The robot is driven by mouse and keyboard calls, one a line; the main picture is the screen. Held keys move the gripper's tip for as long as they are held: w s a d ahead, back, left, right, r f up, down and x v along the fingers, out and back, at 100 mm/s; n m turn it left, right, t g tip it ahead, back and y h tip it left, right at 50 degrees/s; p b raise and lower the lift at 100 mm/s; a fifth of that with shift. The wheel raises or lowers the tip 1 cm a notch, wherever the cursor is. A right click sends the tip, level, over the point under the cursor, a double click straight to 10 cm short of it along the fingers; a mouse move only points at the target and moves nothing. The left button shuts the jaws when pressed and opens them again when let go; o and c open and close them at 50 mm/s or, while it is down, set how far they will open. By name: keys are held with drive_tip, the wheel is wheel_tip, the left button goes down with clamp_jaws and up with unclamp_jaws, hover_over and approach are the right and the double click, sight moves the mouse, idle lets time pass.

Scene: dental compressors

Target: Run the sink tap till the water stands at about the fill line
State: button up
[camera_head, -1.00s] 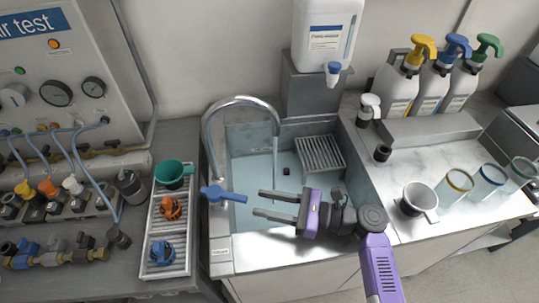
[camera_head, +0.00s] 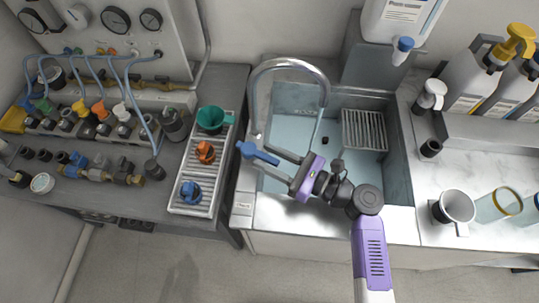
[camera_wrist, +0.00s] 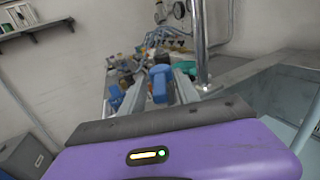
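The sink (camera_head: 398,165) has a tall curved metal tap (camera_head: 290,64) at its left side. A thin stream of water (camera_head: 317,128) falls from the spout into pale blue water (camera_head: 290,133) in the basin. I cannot make out a fill line. The blue tap lever (camera_head: 257,153) sticks out over the sink's left rim; it also shows in the wrist view (camera_wrist: 160,83). My gripper (camera_head: 266,158) is open with its fingers on either side of the lever's end. I cannot tell whether they touch it.
A grated tray (camera_head: 174,207) with a teal cup (camera_head: 212,119) and orange and blue valve parts stands left of the sink. A white jug (camera_head: 400,22) stands behind. A grey-white mug (camera_head: 456,207) and glasses are on the right counter.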

clamp_jaws()
idle(1.4)
